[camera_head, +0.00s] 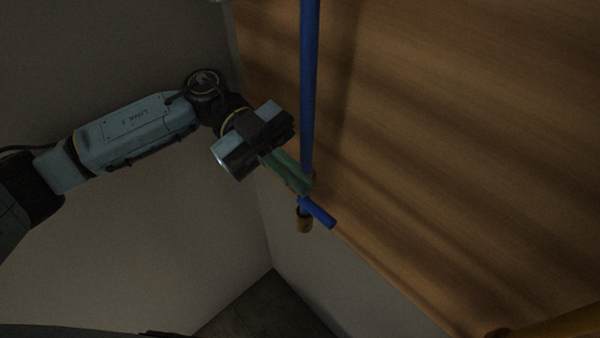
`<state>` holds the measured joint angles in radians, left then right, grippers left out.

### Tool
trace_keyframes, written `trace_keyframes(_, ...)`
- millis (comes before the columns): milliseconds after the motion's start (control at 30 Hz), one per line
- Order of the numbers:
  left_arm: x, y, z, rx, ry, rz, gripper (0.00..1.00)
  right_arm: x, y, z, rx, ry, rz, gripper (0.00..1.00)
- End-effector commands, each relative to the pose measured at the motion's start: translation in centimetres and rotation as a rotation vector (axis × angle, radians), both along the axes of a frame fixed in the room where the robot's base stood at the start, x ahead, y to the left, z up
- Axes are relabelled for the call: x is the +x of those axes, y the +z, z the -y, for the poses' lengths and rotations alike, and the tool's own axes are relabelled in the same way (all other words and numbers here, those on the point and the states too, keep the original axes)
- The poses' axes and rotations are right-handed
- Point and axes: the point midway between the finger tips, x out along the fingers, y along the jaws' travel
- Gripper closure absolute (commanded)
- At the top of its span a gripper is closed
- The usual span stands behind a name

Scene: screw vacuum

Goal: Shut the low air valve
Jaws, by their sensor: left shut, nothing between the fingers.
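A blue vertical pipe (309,85) runs down along a wooden panel. Near its lower end is the low air valve, with a blue handle (319,213) slanting down to the right and a brown fitting (304,224) below it. My left gripper (304,186) comes in from the left, with green fingers shut and nothing between them. Its fingertips are at the pipe, just above the handle. I cannot tell whether they touch it. The fingers hide part of the valve. My right gripper is not in view.
The wooden panel (450,130) fills the right side, close behind the pipe. A yellow-orange bar (560,325) shows at the lower right. A pale wall (150,240) is on the left. A dark floor (265,312) shows at the bottom.

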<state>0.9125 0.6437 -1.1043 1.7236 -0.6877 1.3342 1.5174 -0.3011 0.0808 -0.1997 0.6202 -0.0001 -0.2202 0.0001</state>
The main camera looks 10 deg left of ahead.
Motion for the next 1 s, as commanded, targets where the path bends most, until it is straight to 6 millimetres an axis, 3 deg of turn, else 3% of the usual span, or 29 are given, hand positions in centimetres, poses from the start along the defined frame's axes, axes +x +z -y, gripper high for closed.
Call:
trace_keyframes(33, 1.3, -0.3, -1.3, 0.003, 0.012, 0.004, 1.00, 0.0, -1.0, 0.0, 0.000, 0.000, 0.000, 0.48)
trace_keyframes(200, 3.6, 0.2, -4.3, 0.002, 0.010, 0.004, 1.00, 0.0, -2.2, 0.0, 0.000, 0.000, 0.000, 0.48)
trace_keyframes(400, 5.4, 0.9, -6.6, 0.002, 0.009, 0.002, 1.00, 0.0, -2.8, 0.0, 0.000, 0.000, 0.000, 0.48)
trace_keyframes(1000, 5.9, 1.2, -7.4, 0.000, 0.006, 0.001, 1.00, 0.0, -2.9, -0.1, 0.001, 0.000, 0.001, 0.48)
